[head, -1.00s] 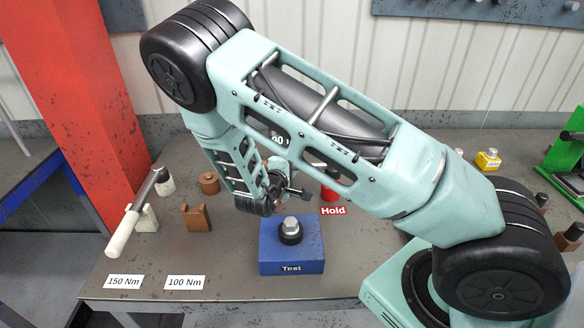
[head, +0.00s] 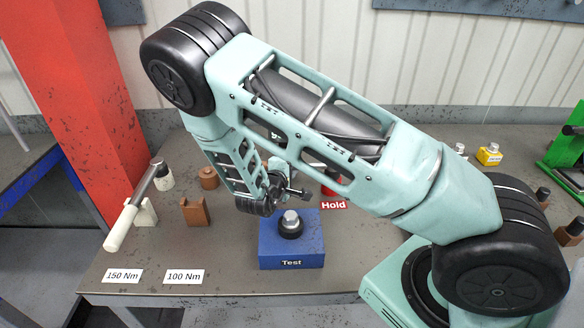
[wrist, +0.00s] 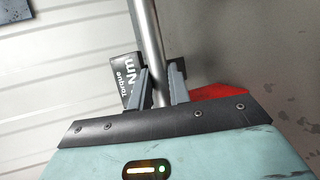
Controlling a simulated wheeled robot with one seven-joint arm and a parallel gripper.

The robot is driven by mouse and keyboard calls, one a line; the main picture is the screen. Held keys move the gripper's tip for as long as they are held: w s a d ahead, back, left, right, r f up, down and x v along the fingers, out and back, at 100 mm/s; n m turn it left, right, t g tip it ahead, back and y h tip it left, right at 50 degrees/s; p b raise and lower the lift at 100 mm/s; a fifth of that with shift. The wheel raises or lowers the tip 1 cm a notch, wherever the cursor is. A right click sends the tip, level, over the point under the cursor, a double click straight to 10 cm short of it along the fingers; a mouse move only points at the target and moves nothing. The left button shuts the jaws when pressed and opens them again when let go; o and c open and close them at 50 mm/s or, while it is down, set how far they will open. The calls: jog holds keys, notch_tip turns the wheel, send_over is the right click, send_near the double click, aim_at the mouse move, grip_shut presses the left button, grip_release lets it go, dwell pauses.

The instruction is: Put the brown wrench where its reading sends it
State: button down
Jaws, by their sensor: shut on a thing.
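My gripper (wrist: 160,92) is shut on a bare metal shaft (wrist: 147,32), apparently the wrench's. No brown part of it shows in the wrist view. In the head view my arm hides most of the gripper; a dark tool end (head: 300,193) sticks out beside it, above and behind the blue Test block (head: 291,258). A black display (wrist: 128,78) reads "Torque" and "Nm" in the wrist view; its number is not visible. The brown cradle (head: 194,212) is empty, with a brown round piece (head: 208,178) behind it. Labels read 150 Nm (head: 123,276) and 100 Nm (head: 184,276).
A white-handled wrench (head: 122,226) lies in its white cradle (head: 146,214) at the left. A red Hold label (head: 333,205) is right of the Test block, by a red object (head: 329,185). A yellow bottle (head: 489,155) stands back right.

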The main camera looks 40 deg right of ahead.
jog(key=shift+f, duration=0.45)
jog(key=c, duration=1.2)
grip_release()
jog(key=shift+c, duration=0.2)
jog(key=shift+f, duration=0.1)
jog(key=b+v, duration=0.3)
jog(key=v, duration=1.4)
jog(key=shift+s+a+b, duration=0.1)
jog(key=shift+s+b, duration=0.05)
jog(key=shift+b, duration=0.15)
